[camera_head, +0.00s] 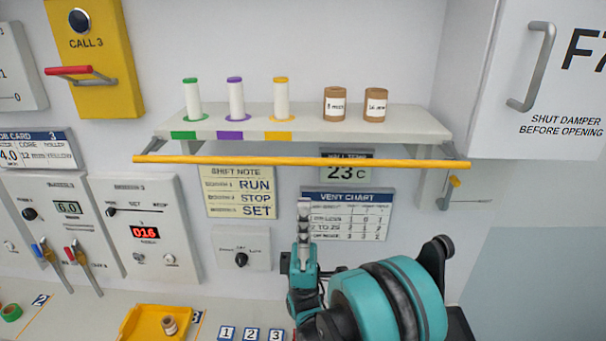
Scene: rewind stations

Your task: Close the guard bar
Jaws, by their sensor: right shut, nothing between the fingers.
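The guard bar (300,161) is a long yellow-orange rod held on grey end arms. It runs across the picture just in front of and below the front edge of the white shelf (400,125). My right gripper (304,208) is shut and empty, pointing up. It is below the bar in the picture, near its middle, and looks apart from it. My left gripper is not in view.
On the shelf stand white spools with green (192,97), purple (236,97) and yellow (281,97) ends, and two brown rolls (335,102). A yellow tray (140,316) lies on the counter. A white cabinet (570,80) stands at right.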

